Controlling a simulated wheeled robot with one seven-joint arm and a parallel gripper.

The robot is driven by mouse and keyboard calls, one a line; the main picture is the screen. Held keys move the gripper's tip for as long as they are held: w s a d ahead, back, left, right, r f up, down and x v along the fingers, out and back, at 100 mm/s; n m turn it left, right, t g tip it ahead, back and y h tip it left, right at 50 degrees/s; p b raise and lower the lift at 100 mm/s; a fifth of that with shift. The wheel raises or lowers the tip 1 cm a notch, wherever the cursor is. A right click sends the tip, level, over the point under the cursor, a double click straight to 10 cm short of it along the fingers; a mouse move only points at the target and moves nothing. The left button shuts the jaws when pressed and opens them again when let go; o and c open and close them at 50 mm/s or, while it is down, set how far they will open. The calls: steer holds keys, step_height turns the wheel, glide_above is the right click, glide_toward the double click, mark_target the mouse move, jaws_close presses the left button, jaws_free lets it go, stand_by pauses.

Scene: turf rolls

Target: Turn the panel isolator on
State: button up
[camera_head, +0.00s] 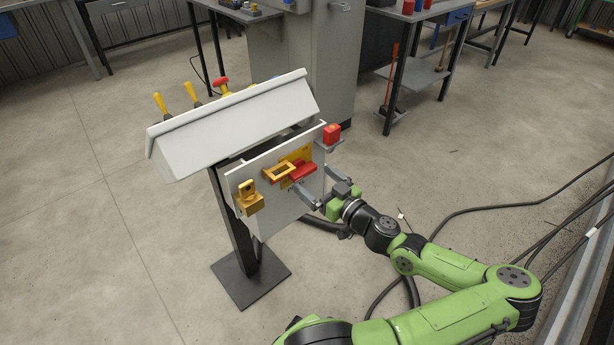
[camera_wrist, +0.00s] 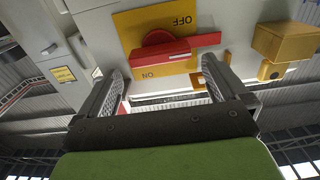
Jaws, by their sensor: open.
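The panel isolator is a red rotary handle (camera_wrist: 162,48) on a yellow plate (camera_wrist: 135,22), set in the front of a grey-white panel box (camera_head: 262,150). In the wrist view the plate reads upside down, with OFF above the handle and ON below it. The handle's bar lies roughly level, its long end to the right. My gripper (camera_head: 312,178) is open in front of the panel. In the wrist view its fingers (camera_wrist: 164,70) stand apart just below the handle, with nothing between them.
A brass-yellow padlock (camera_head: 249,202) hangs on the panel's left side. A red block (camera_head: 332,132) sits at its right edge. The sloped hood (camera_head: 235,125) overhangs the front. Black cables (camera_head: 480,209) lie on the floor at right. Workbenches stand behind; the left floor is clear.

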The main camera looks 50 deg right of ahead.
mark_target(307, 174)
steer(key=x, duration=0.4)
steer(key=c, duration=0.8)
steer(key=shift+c, duration=0.2)
